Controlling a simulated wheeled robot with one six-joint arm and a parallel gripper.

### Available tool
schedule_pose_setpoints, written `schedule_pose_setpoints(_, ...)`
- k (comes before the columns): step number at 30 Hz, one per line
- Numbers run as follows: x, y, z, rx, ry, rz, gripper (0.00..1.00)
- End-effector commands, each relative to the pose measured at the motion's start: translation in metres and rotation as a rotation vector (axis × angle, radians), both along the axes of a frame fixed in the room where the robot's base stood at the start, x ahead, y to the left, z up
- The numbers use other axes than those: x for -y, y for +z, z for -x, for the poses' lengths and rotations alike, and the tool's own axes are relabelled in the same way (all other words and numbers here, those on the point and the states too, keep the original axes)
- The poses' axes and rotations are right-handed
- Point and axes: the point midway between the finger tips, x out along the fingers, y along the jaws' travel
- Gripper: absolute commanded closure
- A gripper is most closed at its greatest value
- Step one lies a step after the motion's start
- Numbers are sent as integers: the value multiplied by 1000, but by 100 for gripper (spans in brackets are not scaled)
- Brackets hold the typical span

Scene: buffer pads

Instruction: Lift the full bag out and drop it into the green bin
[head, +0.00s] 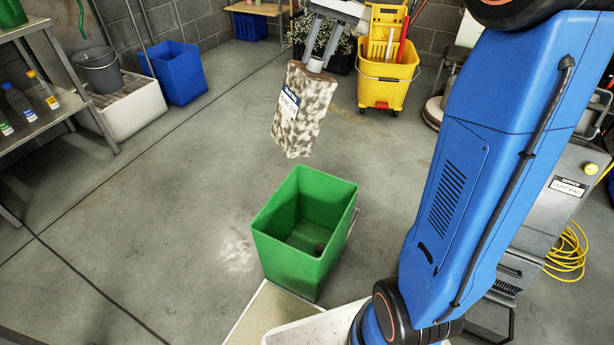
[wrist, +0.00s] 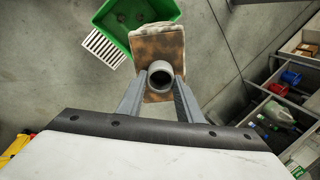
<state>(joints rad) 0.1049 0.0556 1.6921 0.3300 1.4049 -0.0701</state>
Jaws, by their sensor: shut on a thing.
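The bag (head: 300,110) is mottled grey and brown with a label on its side. It hangs in the air in the head view, behind and above the green bin. My gripper (head: 318,55) is shut on the collar at the bag's top. In the wrist view my gripper (wrist: 160,82) has its two fingers on either side of the round grey collar, with the bag (wrist: 165,50) beyond it. The green bin (head: 280,253) stands on the floor, open at the top, with a small dark thing at its bottom. The green bin (wrist: 118,28) is partly hidden by the bag in the wrist view.
A yellow mop bucket (head: 387,85) stands behind the bag. A blue bin (head: 178,73) and a grey bucket (head: 98,70) are at the back left. A shelf with bottles (head: 40,125) is at the left. A grey machine (head: 550,210) stands at the right. The floor around the green bin is mostly clear.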

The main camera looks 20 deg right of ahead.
Motion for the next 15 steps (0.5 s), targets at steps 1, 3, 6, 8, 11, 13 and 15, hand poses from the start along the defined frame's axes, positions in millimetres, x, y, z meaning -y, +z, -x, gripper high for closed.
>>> schedule_pose_setpoints(1,-1,-17,-1,-5,30,1,100)
schedule_pose_setpoints(3,-2,-38,-1,-4,76,2,100)
schedule_pose_setpoints(6,-3,-69,-1,-6,143,3,100)
schedule_pose_setpoints(8,-4,-88,0,-5,183,4,100)
schedule_pose_setpoints(11,-5,-119,4,-6,251,4,100)
schedule_pose_setpoints(13,-6,-140,8,-6,299,3,100)
schedule_pose_setpoints(15,-7,-161,12,-6,346,2,100)
